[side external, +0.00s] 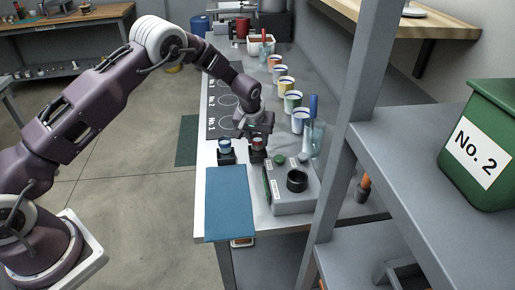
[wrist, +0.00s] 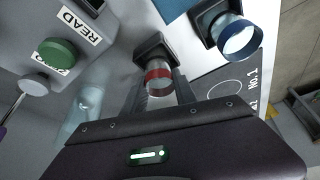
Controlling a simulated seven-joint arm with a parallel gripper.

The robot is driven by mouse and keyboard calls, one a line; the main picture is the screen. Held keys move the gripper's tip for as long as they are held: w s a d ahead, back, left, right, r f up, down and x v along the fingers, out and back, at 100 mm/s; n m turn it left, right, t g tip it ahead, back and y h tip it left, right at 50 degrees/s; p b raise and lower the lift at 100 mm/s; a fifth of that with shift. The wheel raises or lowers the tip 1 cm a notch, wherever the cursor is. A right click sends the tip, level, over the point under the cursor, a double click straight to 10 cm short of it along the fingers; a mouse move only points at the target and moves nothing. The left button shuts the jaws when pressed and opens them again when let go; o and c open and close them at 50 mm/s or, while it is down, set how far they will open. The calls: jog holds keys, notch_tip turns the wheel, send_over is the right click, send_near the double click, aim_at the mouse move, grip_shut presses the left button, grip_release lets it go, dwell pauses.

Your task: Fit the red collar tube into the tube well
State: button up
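The red collar tube (side external: 258,142) stands upright in a small black holder (side external: 258,156). In the wrist view the clear tube with its red collar (wrist: 158,76) shows just ahead of my gripper (wrist: 160,90). My gripper also shows right above the tube in the side view (side external: 256,131). Its fingers appear apart, one on each side of the tube, with small gaps; contact is not clear. The black ring-shaped tube well (side external: 297,180) sits on top of a grey machine (side external: 290,201), to the right of and nearer the camera than the tube. The well looks empty.
A blue collar tube (side external: 224,145) stands in another black holder just left. A blue mat (side external: 230,204) lies in front. A green button (wrist: 57,53) is on the machine. Several cups (side external: 293,101) and a clear beaker (side external: 317,140) line the bench's right side, beside a grey post (side external: 349,110).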

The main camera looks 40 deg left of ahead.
grip_shut()
jog(key=shift+r, duration=0.1)
notch_tip(320, 180, up, 9)
jog(key=s+a+r+m+h, duration=0.1)
jog(key=s+r+m, duration=0.15)
jog(key=s, duration=0.75)
jog(key=s+a+r+m+h, duration=0.1)
jog(key=s+r+m, duration=0.15)
jog(key=s, duration=0.75)
jog(key=w+d+f+n+y, duration=0.1)
jog(key=w+f+n, duration=0.1)
jog(key=w, duration=0.8)
jog(key=w+d+f+n+y, duration=0.1)
jog(key=w+f+n, duration=0.1)
jog(key=w, duration=0.8)
jog(key=shift+n, duration=0.6)
jog(key=shift+f, duration=0.1)
